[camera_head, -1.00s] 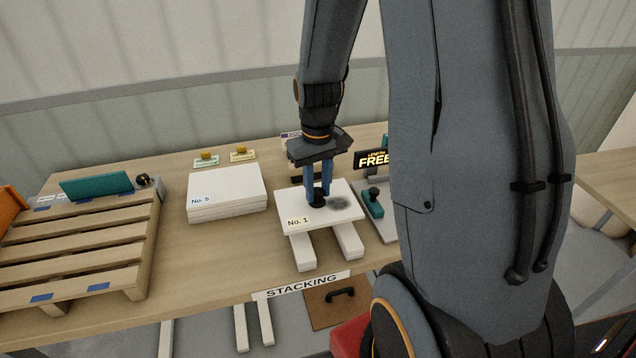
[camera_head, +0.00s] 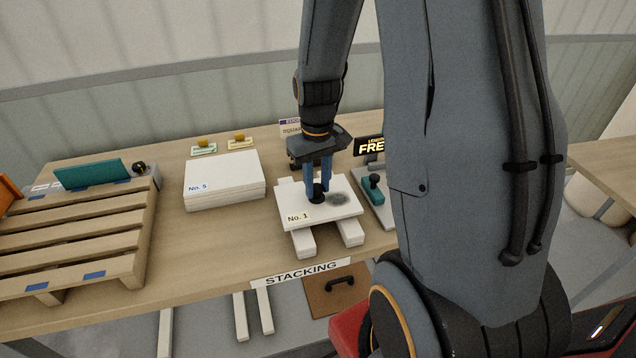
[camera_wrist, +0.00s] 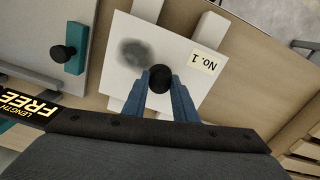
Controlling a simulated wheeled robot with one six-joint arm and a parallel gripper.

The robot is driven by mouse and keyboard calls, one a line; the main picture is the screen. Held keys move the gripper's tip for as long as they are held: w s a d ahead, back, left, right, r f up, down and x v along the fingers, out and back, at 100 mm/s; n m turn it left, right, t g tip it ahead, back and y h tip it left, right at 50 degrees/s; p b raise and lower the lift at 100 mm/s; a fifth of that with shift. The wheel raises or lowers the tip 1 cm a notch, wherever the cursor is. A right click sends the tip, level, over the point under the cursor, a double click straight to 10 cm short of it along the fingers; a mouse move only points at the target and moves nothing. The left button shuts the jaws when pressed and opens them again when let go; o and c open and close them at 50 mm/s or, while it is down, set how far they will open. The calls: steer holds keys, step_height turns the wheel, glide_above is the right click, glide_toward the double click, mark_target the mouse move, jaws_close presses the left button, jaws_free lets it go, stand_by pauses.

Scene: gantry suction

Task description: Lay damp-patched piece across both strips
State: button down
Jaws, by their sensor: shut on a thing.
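The damp-patched piece is a white sheet (camera_head: 335,211) labelled "No. 1" with a dark grey patch; it also shows in the wrist view (camera_wrist: 125,83). My gripper (camera_head: 319,186) is shut on a black knob (camera_wrist: 160,78) standing on the piece. The piece lies over two white strips, left (camera_head: 303,243) and right (camera_head: 350,233), whose near ends stick out from under it. In the wrist view the strips (camera_wrist: 208,30) (camera_wrist: 148,10) also show beyond the piece's edge. I cannot tell whether the piece touches the strips. Their middles are hidden.
A stack of white sheets labelled "No. 5" (camera_head: 224,180) stands to the left, and a slatted wooden pallet (camera_head: 75,236) farther left. A grey board with a teal-and-black handle (camera_head: 373,188) is close on the right. Bare table (camera_head: 210,240) lies between pallet and strips.

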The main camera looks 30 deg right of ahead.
steer(key=shift+f, duration=0.5)
steer(key=c, duration=1.4)
jaws_free()
steer(key=shift+o, duration=0.2)
steer(key=shift+r, duration=0.1)
